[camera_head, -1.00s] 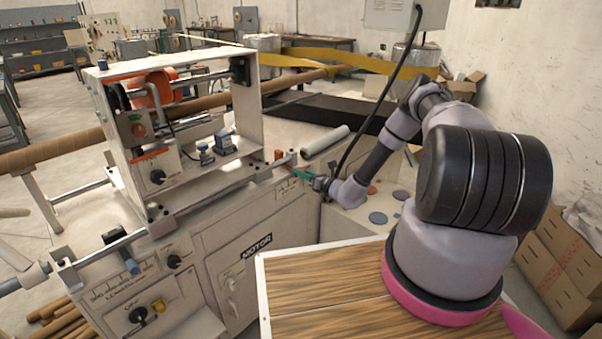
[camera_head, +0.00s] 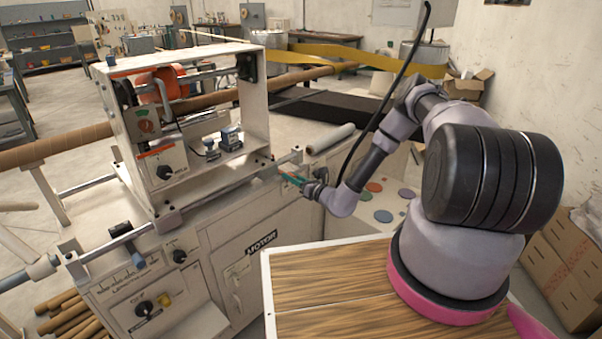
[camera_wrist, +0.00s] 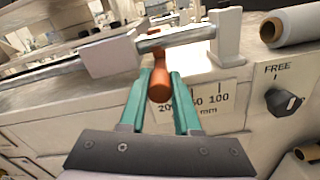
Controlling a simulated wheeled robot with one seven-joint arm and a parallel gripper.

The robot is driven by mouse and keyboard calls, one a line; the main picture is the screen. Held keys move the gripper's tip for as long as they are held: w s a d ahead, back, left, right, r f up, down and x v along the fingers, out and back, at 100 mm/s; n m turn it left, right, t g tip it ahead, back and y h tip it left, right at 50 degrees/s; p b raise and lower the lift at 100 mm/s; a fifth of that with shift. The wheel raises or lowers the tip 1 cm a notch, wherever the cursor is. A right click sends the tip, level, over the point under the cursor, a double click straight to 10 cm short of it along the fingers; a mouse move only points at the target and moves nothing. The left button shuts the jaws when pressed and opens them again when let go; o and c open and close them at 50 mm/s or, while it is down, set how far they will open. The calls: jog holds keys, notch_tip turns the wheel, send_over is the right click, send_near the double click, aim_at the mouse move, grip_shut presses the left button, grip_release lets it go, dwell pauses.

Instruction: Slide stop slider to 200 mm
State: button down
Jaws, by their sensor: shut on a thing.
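The stop slider's orange handle (camera_wrist: 160,86) hangs below a metal rod (camera_wrist: 178,36) in the wrist view. My gripper (camera_wrist: 159,76) has its two teal fingers on either side of the handle and is shut on it. The handle stands in front of the left part of a white scale plate (camera_wrist: 228,88). The scale reads 100 at the right, with larger numbers to the left. The 200 mark is partly covered by the handle and fingers. In the head view my gripper (camera_head: 287,178) is at the right end of the machine's front rod; the handle is mostly hidden there.
A pale block (camera_wrist: 111,57) sits on the rod left of the handle. A bracket (camera_wrist: 226,36) holds the rod at the right. A black knob marked FREE (camera_wrist: 284,102) and a paper roll (camera_wrist: 292,25) are further right. The cabinet front (camera_head: 250,262) lies below.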

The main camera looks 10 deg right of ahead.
jog(key=shift+s+a+f, duration=0.1)
jog(key=shift+s+a, duration=0.15)
jog(key=shift+a, duration=0.05)
jog(key=c, duration=0.6)
grip_release()
jog(key=shift+d, duration=0.1)
jog(key=shift+s+d, duration=0.15)
jog(key=shift+s, duration=0.05)
jog(key=v, duration=1)
jog(key=shift+s, duration=0.1)
